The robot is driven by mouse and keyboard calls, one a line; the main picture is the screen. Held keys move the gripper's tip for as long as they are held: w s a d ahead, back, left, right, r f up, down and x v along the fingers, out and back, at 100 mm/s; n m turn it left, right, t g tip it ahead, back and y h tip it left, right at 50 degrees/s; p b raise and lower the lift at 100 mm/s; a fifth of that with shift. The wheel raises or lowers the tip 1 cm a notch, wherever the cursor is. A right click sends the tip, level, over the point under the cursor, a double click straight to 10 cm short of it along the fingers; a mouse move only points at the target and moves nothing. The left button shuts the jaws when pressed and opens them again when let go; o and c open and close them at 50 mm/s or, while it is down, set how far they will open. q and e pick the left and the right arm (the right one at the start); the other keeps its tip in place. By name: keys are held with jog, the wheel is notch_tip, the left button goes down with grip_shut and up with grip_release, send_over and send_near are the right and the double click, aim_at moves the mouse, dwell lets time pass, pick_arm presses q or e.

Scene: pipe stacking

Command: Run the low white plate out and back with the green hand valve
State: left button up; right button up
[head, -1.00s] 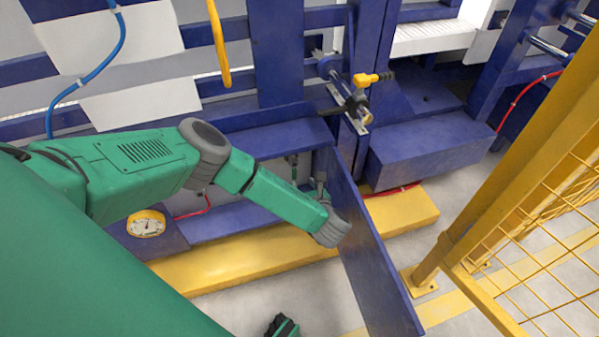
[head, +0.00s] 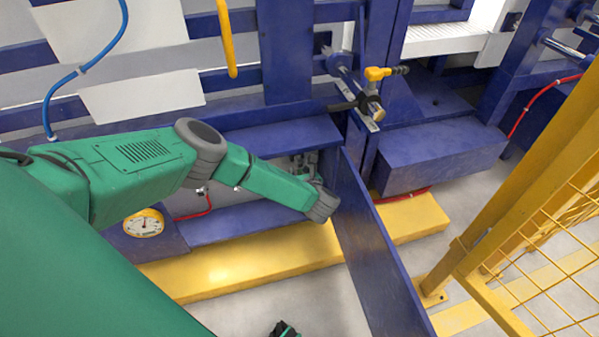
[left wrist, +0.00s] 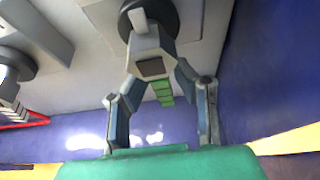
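My left gripper (left wrist: 157,82) has two jointed fingers spread apart in the left wrist view. They stand on either side of a grey block with a short green piece, apparently the green hand valve (left wrist: 163,93). Whether the fingers press on it is unclear. In the head view the left gripper (head: 311,173) is close to the blue frame, and its fingers and the valve are mostly hidden or too small to make out. A low white plate (head: 140,100) hangs below another white plate (head: 105,40) at upper left.
A blue slanted panel (head: 380,245) stands close right of my left wrist. A yellow beam (head: 250,265) runs along the floor below, with a gauge (head: 144,222) at left. A yellow mesh fence (head: 540,240) stands at right. A yellow-handled valve (head: 378,74) is above.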

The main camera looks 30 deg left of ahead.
pick_arm(q)
jog(key=shift+d, duration=0.1)
grip_shut()
